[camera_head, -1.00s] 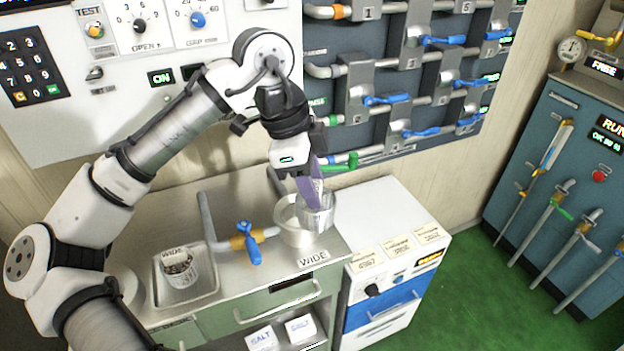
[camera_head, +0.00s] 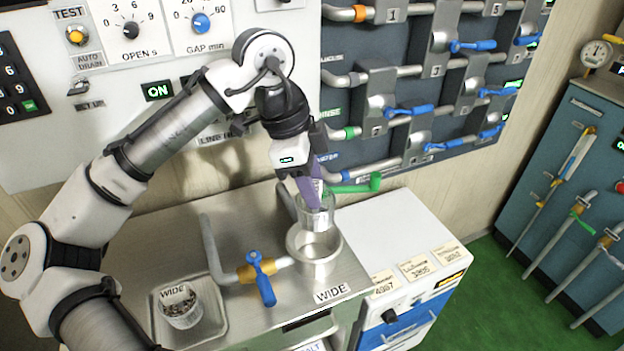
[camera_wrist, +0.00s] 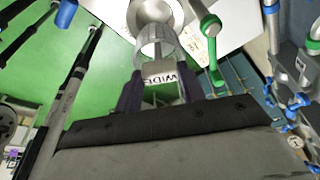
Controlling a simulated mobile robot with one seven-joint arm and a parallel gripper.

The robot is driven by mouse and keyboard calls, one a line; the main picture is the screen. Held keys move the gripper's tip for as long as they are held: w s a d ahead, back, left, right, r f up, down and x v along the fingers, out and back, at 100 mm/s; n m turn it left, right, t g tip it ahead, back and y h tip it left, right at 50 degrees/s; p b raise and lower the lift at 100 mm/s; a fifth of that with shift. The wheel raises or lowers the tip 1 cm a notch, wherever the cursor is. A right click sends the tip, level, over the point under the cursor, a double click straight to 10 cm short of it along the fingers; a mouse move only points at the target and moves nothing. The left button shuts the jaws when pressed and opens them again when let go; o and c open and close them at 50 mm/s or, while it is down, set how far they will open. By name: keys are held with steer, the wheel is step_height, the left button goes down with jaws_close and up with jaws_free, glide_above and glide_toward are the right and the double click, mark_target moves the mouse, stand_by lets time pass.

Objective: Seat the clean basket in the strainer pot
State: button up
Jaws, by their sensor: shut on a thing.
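My gripper (camera_head: 312,192) points down, its purple fingers shut on the clean basket (camera_head: 314,216), a clear, empty-looking cup with a metallic rim. The strainer pot (camera_head: 299,262) is a round open steel pot on the counter, with a pipe at its left and a "WIDE" label in front. The basket hangs above the pot's back rim, overlapping it in the head view; its exact height is unclear. In the wrist view the basket (camera_wrist: 160,48) is between the fingers, with a "WIDE" tag near it, and the pot (camera_wrist: 152,12) shows beyond.
A second basket marked "WIDE" (camera_head: 181,312), with dark bits inside, stands in a shallow tray (camera_head: 218,322) at left. A blue-handled valve (camera_head: 262,280) is on the pot's pipe. A green-handled tap (camera_head: 355,187) sits close right of my gripper. A white cabinet (camera_head: 385,225) stands at right.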

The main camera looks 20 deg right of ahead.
steer(key=shift+f+b, duration=1.9)
steer(key=shift+f, duration=0.35)
steer(key=shift+f+b, duration=0.65)
steer(key=shift+f, duration=1.05)
steer(key=shift+a+f+p, duration=0.1)
steer(key=shift+f+p, duration=0.15)
steer(key=shift+p, duration=0.15)
steer(key=shift+f, duration=1.05)
stand_by(0.4)
